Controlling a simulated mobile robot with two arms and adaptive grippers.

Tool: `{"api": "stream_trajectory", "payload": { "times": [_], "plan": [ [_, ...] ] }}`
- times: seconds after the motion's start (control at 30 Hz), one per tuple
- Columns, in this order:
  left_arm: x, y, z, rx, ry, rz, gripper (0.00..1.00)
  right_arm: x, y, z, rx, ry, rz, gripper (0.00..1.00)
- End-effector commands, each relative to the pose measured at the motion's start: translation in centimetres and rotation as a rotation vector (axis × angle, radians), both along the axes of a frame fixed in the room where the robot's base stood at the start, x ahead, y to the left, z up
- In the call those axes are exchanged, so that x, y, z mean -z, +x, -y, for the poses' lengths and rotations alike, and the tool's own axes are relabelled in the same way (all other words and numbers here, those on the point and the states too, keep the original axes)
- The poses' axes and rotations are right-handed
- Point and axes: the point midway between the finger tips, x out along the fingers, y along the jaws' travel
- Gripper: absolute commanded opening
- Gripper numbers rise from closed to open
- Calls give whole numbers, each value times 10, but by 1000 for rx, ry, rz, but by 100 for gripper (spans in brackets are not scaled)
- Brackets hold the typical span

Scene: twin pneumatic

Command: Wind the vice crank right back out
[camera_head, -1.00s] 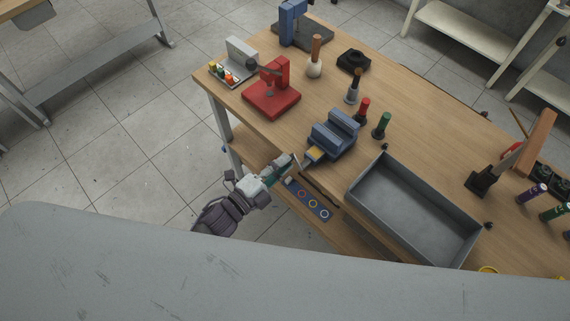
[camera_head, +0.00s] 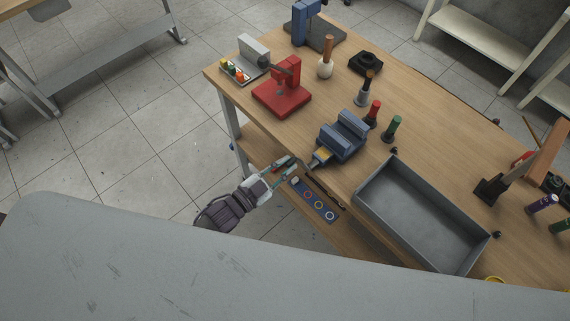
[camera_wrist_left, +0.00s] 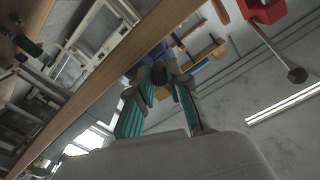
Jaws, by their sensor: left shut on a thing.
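The blue-grey vice (camera_head: 342,136) sits at the table's near edge, with a yellow-orange part at its front. Its crank is at the front, over the edge, and is mostly hidden by my left gripper (camera_head: 292,166). That gripper reaches in from the left, in front of the vice. In the left wrist view, the teal fingers of the left gripper (camera_wrist_left: 160,85) close around a small dark piece, the vice crank (camera_wrist_left: 158,73). How far the crank is wound cannot be told. My right gripper is not in view.
A grey open tray (camera_head: 372,218) stands right of the vice. Red and green-handled tools (camera_head: 393,128) stand behind it. A red press (camera_head: 284,92) is at the left. A blue strip with coloured rings (camera_head: 314,199) lies on the lower shelf. Floor is clear at left.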

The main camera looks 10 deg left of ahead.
Motion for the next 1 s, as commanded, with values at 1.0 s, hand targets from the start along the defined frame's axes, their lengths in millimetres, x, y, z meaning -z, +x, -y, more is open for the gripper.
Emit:
{"api": "stream_trajectory", "payload": {
  "times": [1.0],
  "plan": [
    [9,0,0,-1,-148,-110,30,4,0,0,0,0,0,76]
  ]
}}
